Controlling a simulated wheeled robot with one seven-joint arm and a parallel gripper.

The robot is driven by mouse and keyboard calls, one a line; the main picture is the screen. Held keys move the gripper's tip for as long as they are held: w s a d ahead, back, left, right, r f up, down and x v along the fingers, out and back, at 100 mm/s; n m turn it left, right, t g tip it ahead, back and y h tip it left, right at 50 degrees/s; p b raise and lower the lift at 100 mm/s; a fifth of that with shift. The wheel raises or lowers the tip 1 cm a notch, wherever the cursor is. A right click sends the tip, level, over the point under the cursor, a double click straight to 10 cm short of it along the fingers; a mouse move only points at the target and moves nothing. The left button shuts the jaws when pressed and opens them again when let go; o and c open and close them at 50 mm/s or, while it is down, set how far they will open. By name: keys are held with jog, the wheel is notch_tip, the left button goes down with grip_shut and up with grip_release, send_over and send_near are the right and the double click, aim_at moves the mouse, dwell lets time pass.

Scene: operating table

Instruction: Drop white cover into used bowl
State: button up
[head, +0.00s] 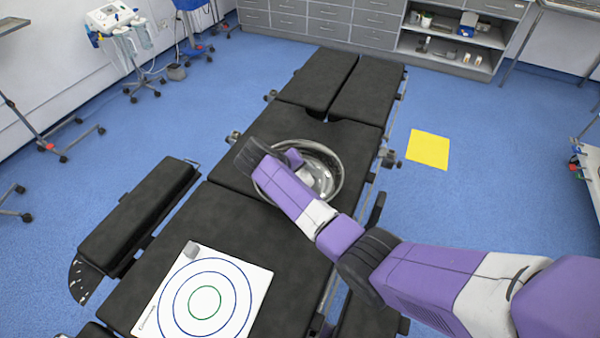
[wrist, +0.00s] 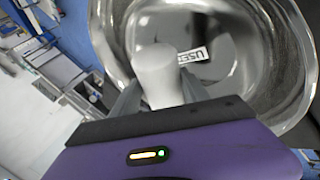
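The used bowl (head: 338,187) is a shiny metal bowl on the black operating table (head: 235,205). It fills much of the wrist view (wrist: 285,50), where a label (wrist: 192,55) reading "USED" shows inside it. The white cover (wrist: 158,75) is a pale cylinder between the two fingers of my gripper (wrist: 160,92), which close on its sides. It appears held in front of the bowl's interior, over the bowl. In the head view my arm partly hides the bowl, and the fingertips are hard to make out.
A yellow sheet (head: 428,149) lies on the blue floor to the right. The table's far end is clear.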

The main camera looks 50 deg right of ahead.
jog(key=o, duration=0.3)
dwell(0.4)
notch_tip(320, 180, up, 5)
jog(key=p, duration=0.3)
jog(key=shift+f+p, duration=0.1)
jog(key=shift+p, duration=0.2)
jog(key=shift+r, duration=1.1)
jog(key=shift+w, duration=0.1)
